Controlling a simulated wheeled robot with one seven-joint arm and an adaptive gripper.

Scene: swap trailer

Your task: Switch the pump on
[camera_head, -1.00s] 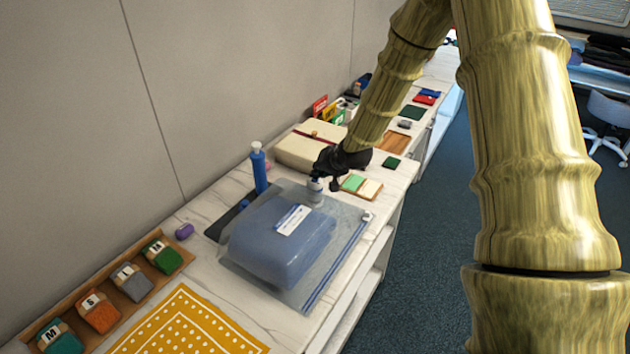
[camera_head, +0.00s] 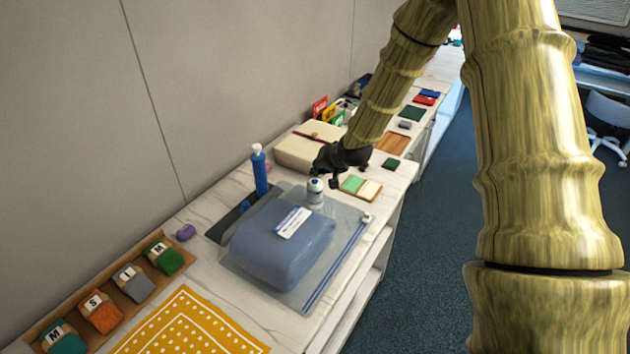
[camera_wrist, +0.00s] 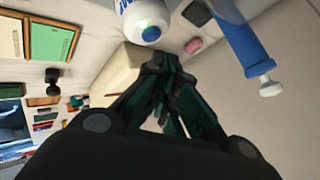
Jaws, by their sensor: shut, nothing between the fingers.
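The pump (camera_head: 315,192) is a small white cylinder with a dark band, standing upright at the far end of the clear plastic bag (camera_head: 345,245). In the wrist view the pump (camera_wrist: 137,13) shows at the top edge, with a round blue button (camera_wrist: 151,34) on its end and a small green glow beside it. A blue folded bundle (camera_head: 275,250) with a white label lies inside the bag. My gripper (camera_head: 326,176) is shut and empty just above and behind the pump, apart from it. Its closed fingers also show in the wrist view (camera_wrist: 158,68).
A tall blue bottle-like cylinder with a white top (camera_head: 260,170) stands left of the pump. A cream box (camera_head: 300,150) is behind my gripper, and a wooden tray with green and cream pieces (camera_head: 360,187) is to the right. Lettered bundles and a yellow cloth (camera_head: 190,325) lie in front.

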